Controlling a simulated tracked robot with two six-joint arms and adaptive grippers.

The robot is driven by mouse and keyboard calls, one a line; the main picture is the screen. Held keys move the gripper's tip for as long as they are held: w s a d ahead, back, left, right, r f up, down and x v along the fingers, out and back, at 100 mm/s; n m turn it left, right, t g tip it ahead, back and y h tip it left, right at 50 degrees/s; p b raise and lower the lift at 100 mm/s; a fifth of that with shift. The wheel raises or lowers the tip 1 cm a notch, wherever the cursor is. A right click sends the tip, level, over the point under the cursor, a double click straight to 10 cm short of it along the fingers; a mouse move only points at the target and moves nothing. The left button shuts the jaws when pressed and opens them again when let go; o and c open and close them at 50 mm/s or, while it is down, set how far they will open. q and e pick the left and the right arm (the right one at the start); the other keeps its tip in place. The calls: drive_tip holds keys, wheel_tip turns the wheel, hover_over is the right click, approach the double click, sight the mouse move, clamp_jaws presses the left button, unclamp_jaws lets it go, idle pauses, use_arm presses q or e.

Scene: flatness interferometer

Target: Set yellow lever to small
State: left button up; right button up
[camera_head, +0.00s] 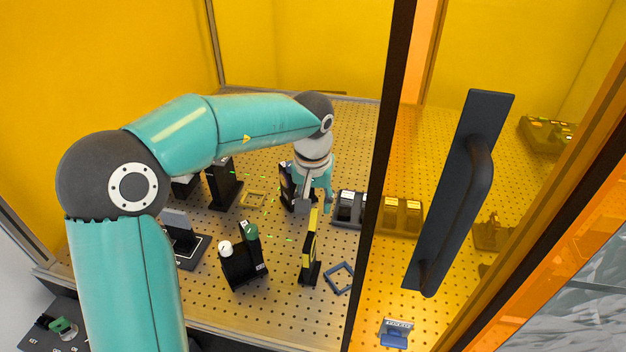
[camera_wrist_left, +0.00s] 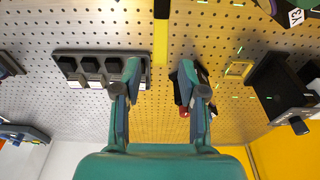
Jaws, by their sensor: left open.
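In the head view, a narrow upright yellow piece (camera_head: 313,219), which looks like the yellow lever, rises from a black stand (camera_head: 309,272) with a yellow-edged plate. Its setting marks are too small to read. My left gripper (camera_head: 315,197) is just behind and above it, pointing down, open and empty. In the left wrist view, the open fingers (camera_wrist_left: 160,70) spread wide, and a yellow strip (camera_wrist_left: 160,40) lies just beyond the gap between them. I cannot tell whether the fingers touch it. My right gripper is in neither view.
A black block with white and green knobs (camera_head: 241,264) stands left of the yellow piece. A blue square frame (camera_head: 339,278) lies to its right. Black slotted holders (camera_head: 348,209) stand behind right. An orange door with a dark handle (camera_head: 466,190) closes off the right side.

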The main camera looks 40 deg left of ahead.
sight(312, 218)
use_arm(q)
wheel_tip(312, 218, up, 8)
drive_tip(key=s, duration=0.1)
drive_tip(key=shift+s+d, duration=0.15)
drive_tip(key=shift+d, duration=0.1)
drive_tip(key=shift+s, duration=0.1)
idle(0.3)
